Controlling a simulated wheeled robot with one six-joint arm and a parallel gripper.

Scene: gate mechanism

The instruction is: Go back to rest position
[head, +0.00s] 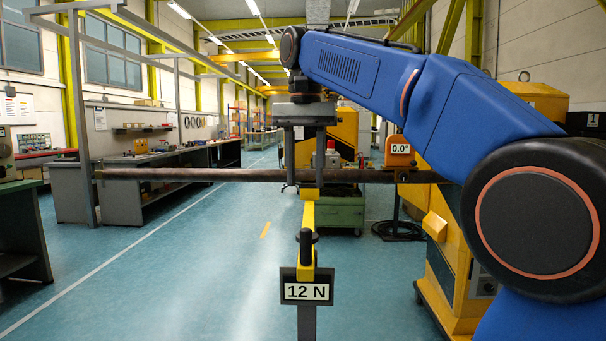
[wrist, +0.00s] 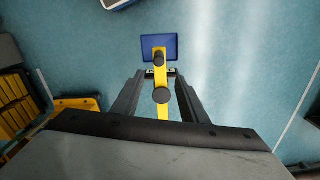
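My gripper (head: 305,187) points down in the middle of the head view. Its two fingers are apart, with a clear gap between them. In the wrist view my gripper (wrist: 158,85) also shows its fingers spread, and nothing is clamped between them. A yellow lever (head: 309,218) with a black knob (head: 306,245) stands below the fingers on a post with a "12 N" sign (head: 306,291). In the wrist view the yellow lever (wrist: 162,110) shows between the fingers, with a dark round knob (wrist: 162,95). I cannot tell whether a finger touches it.
A long brown gate bar (head: 200,174) lies level across the head view at fingertip height. An orange "0.0°" marker (head: 400,150) sits at its right. Grey workbenches (head: 150,185) line the left. A green cart (head: 340,212) stands behind. Blue floor is free at front left.

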